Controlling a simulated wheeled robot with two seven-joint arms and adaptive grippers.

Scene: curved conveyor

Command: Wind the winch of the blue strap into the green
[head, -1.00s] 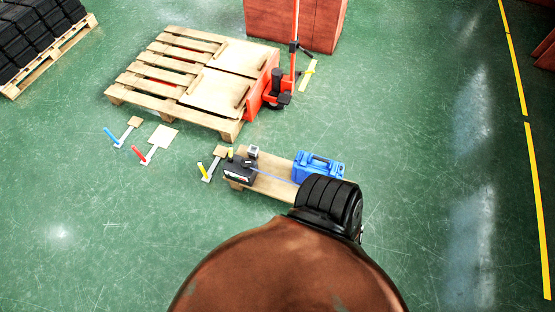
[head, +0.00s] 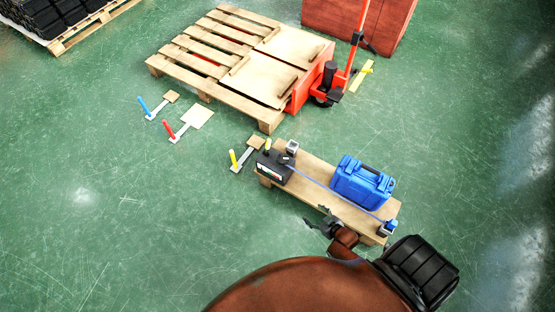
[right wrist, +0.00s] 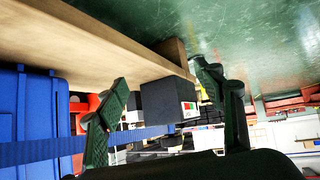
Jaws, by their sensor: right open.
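The blue strap (head: 327,188) runs along a low wooden bench (head: 300,200), past a blue case (head: 361,182), to a blue-topped fitting (head: 387,228) at the right end. At the left end sits a black box (head: 272,168) with a small coloured face, too small to read, beside a grey device (head: 292,147) and a yellow grip (head: 267,145). My right gripper (head: 322,222) is open and empty beside the bench's front edge. In the right wrist view its spread fingers (right wrist: 162,78) frame the black box (right wrist: 168,100) in the distance; the strap (right wrist: 60,148) crosses at left. My left gripper is not in view.
Floor levers with blue (head: 144,105), red (head: 168,131) and yellow (head: 234,159) handles lie left of the bench. Behind stand a large pallet (head: 200,93) and a red pallet jack (head: 330,80).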

